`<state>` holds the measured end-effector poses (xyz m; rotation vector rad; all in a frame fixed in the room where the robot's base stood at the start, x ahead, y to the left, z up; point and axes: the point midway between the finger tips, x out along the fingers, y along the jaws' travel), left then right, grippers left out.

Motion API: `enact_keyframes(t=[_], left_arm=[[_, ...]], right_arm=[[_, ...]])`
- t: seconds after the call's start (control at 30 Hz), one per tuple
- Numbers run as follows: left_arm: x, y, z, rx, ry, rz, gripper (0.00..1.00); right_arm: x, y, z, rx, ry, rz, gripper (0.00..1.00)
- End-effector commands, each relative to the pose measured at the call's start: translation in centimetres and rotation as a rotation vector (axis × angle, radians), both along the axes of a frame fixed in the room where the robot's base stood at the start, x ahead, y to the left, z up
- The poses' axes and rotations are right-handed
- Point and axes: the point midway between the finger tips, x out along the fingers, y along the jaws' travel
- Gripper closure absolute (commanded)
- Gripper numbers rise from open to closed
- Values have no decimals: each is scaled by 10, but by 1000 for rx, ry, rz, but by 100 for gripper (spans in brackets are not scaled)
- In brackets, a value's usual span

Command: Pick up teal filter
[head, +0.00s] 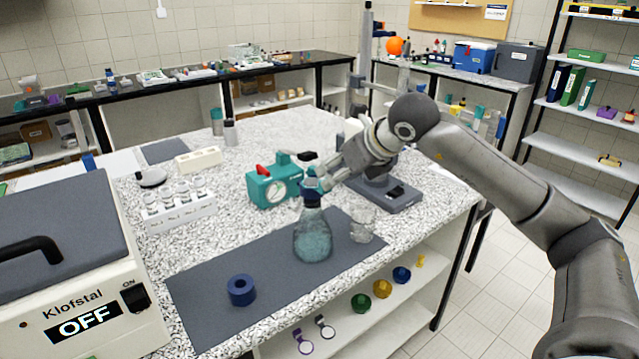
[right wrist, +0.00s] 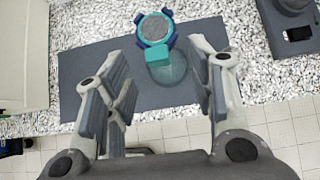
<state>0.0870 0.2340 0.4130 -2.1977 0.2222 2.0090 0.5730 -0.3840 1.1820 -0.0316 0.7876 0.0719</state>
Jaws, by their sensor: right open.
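The teal filter (right wrist: 155,28) shows in the right wrist view as a round teal piece with side lugs and a grey disc in its middle. It appears to sit on top of a glass flask (head: 313,238), which stands upright on a dark grey mat (head: 205,292). In the head view, the filter at the flask's top (head: 318,184) is partly hidden by my right gripper (head: 322,175). In the right wrist view, my right gripper (right wrist: 162,78) is open, with the filter ahead of its fingertips and nothing between them. My left gripper is not in view.
A teal pump with a gauge (head: 273,186) stands close behind the flask. A clear beaker (head: 362,225) and a blue ring (head: 242,290) are on the mat. A Klofstal machine (head: 75,270) is at left. A white vial rack (head: 180,212) stands behind the mat.

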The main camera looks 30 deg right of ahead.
Motion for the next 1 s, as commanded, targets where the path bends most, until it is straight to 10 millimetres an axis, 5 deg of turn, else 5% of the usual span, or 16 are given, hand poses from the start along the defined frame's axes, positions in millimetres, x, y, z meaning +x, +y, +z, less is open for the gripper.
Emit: enact_keyframes(t=[0.4,0.7,1.0], left_arm=[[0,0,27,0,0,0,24],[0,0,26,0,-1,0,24],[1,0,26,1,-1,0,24]], right_arm=[[37,7,-32,4,1,1,50],[40,6,-37,1,-1,1,50],[40,6,-36,1,-1,1,88]])
